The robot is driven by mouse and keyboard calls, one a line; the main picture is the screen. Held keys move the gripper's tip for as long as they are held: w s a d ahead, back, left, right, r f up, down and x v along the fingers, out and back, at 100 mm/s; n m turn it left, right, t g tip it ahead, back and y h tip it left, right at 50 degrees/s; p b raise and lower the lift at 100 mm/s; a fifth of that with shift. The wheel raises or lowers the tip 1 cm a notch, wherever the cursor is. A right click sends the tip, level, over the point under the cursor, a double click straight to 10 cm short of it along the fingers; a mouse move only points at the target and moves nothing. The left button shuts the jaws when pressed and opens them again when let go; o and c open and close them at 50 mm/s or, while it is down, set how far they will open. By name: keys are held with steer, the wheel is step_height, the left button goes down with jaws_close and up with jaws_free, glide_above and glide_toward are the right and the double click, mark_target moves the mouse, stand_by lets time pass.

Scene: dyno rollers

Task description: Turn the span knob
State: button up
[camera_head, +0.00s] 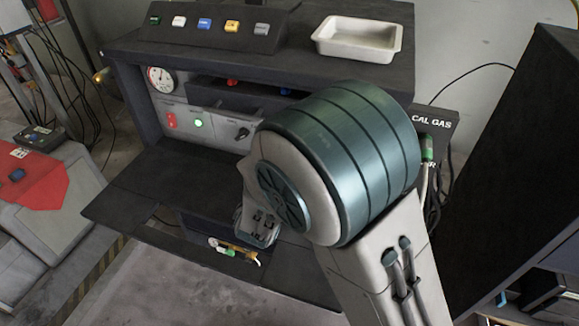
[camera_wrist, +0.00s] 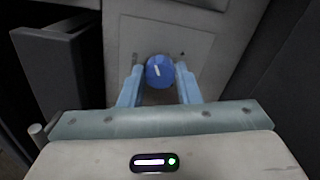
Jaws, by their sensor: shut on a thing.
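A round blue knob (camera_wrist: 158,71) with a short white pointer mark sits on a grey panel in the wrist view. The mark is near upright, tilted a little. My gripper (camera_wrist: 159,82) has one light-blue finger on each side of the knob and is shut on it. No label for the knob can be read. In the head view my arm hides the fingers and the knob they hold.
The dark bench (camera_head: 140,205) carries a panel with a gauge (camera_head: 160,80) and a black switch knob (camera_head: 238,132). A white tray (camera_head: 358,39) and a row of coloured buttons stand on top. A dark cabinet (camera_head: 515,170) is close on the right.

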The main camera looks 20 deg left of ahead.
steer(key=m+b, duration=0.1)
steer(key=b, duration=0.2)
steer(key=m+b, duration=0.2)
steer(key=b, duration=0.1)
steer(key=shift+f, duration=0.25)
steer(key=shift+r+m+b, duration=0.1)
steer(key=shift+m+b, duration=0.4)
steer(key=shift+b, duration=0.7)
steer(key=shift+r+b, duration=0.15)
steer(key=shift+b, duration=0.2)
steer(key=o, duration=1)
steer(key=s, duration=0.9)
steer(key=s+a, duration=0.1)
steer(key=s, duration=0.3)
steer(key=shift+s+f, duration=0.25)
steer(key=shift+s, duration=0.15)
